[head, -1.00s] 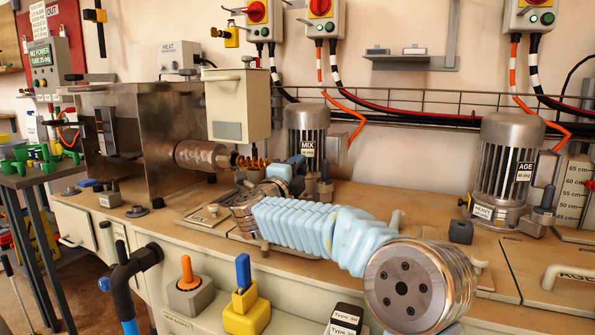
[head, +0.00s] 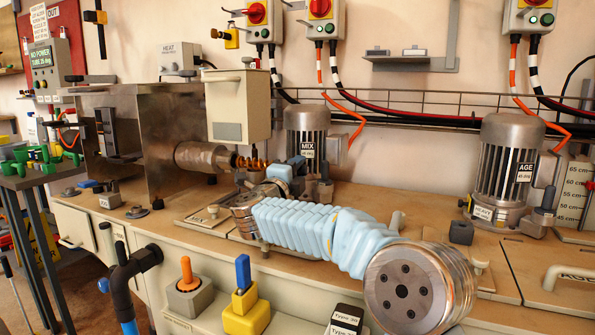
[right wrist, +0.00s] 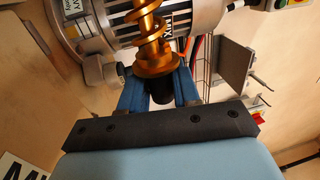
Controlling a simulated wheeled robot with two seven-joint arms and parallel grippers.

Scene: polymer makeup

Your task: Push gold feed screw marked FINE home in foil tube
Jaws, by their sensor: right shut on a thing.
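The gold feed screw (head: 252,163) lies roughly level in the head view, its left end at the mouth of the silvery tube (head: 203,157), which sticks out of a metal housing. How far it reaches inside is hidden. Its coils and round flange show large in the right wrist view (right wrist: 157,62). My right gripper (right wrist: 160,88) has its blue fingers closed around a dark end piece behind the flange. In the head view the gripper is small and partly hidden by my blue-sleeved arm. No FINE marking is readable. My left gripper is out of view.
The metal housing (head: 168,125) stands left of the screw. A motor marked MIX (head: 307,130) stands close behind my right gripper, and a beige box (head: 238,105) hangs above the tube. A motor marked AGE (head: 503,165) is farther right. Some bench top between the motors is clear.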

